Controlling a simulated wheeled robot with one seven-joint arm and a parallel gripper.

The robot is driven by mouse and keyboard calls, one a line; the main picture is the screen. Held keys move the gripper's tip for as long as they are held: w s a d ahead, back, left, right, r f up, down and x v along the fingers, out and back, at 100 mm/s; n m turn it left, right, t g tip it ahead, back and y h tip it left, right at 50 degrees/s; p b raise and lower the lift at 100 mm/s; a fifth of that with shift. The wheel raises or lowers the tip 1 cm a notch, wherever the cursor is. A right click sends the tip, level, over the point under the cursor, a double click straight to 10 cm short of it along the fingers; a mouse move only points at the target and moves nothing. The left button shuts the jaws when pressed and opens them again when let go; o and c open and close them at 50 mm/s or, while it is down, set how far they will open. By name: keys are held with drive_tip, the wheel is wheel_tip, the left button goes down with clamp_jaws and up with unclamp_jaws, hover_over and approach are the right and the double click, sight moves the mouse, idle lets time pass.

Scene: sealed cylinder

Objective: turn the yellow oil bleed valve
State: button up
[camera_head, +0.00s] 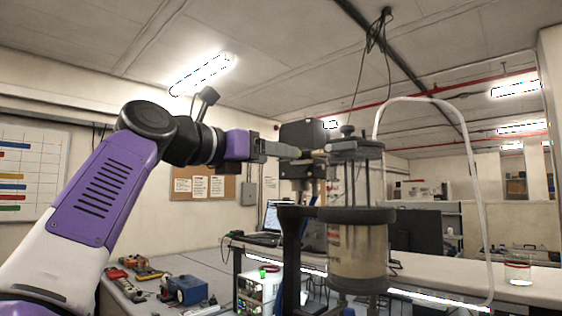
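The sealed cylinder (357,255) stands upright at centre right, with a clear upper part, a dark ring around its middle and a tan lower body. A dark round knob tops its lid. I cannot make out the yellow oil bleed valve for certain; a tiny yellowish spot shows at the lid's left edge, near the gripper tips. My gripper (296,152) reaches in level from the left, its grey fingers ending beside a dark box left of the lid. The finger gap and any contact are hidden from this side.
A dark motor-like box (304,134) and a black stand (291,255) are left of the cylinder. A white hose (476,170) arches from the lid down to the right, near a glass beaker (518,271). Tools and a blue box (187,290) lie on the left bench.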

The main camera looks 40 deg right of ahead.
drive_tip(key=shift+s+a+b, duration=0.1)
drive_tip(key=shift+a+b, duration=0.3)
drive_tip(key=shift+a, duration=1.75)
